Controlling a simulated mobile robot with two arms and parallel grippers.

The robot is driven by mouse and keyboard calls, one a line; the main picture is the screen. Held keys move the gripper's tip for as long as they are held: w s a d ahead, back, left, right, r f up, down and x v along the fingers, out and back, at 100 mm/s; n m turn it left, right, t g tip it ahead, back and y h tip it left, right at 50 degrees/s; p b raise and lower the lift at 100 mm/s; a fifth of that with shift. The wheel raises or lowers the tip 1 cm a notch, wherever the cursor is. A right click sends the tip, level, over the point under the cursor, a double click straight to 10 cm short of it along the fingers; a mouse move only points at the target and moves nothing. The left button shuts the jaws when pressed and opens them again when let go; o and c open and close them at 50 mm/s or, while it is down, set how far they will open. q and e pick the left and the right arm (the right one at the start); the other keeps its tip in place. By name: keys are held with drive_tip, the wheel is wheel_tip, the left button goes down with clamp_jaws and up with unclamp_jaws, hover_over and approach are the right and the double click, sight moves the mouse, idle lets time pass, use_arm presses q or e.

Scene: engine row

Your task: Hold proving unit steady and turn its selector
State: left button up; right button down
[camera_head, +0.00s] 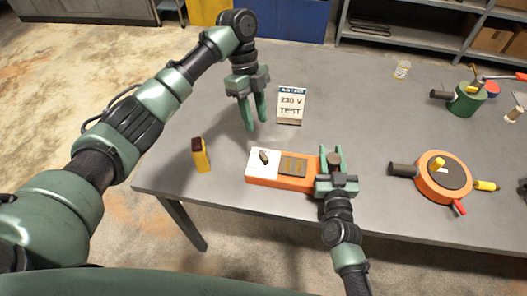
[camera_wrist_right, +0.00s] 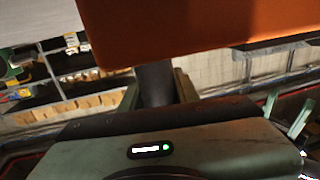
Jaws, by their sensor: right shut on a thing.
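The proving unit (camera_head: 254,180) is an orange box lying on the grey table, with a white face on its left half and a dark panel (camera_head: 293,165) beside it. Its selector (camera_head: 264,157) is a small dark knob on the white face. My right gripper (camera_head: 332,160) is at the unit's right end, shut on a dark round grip there. In the right wrist view the dark grip (camera_wrist_right: 154,84) stands between the fingers below the orange body (camera_wrist_right: 180,30). My left gripper (camera_head: 257,124) hangs above the table behind the selector, open and empty, its fingers apart.
A yellow block with a dark top (camera_head: 200,155) stands to the left. An orange round device (camera_head: 443,177) with a dark handle lies to the right. A green canister (camera_head: 465,102) and a jar (camera_head: 402,69) are further back.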

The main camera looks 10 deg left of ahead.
sight(264, 156)
use_arm(q)
drive_tip(key=s+d+n+t+y, duration=0.1)
drive_tip(key=s+d+n+t, duration=0.1)
drive_tip(key=n, duration=1.4)
drive_tip(key=s+d+n+t+y, duration=0.1)
drive_tip(key=s+n+y, duration=0.1)
drive_tip(key=n, duration=1.4)
drive_tip(key=f, duration=1.1)
drive_tip(key=shift+w+f, duration=0.1)
drive_tip(key=shift+w, duration=0.2)
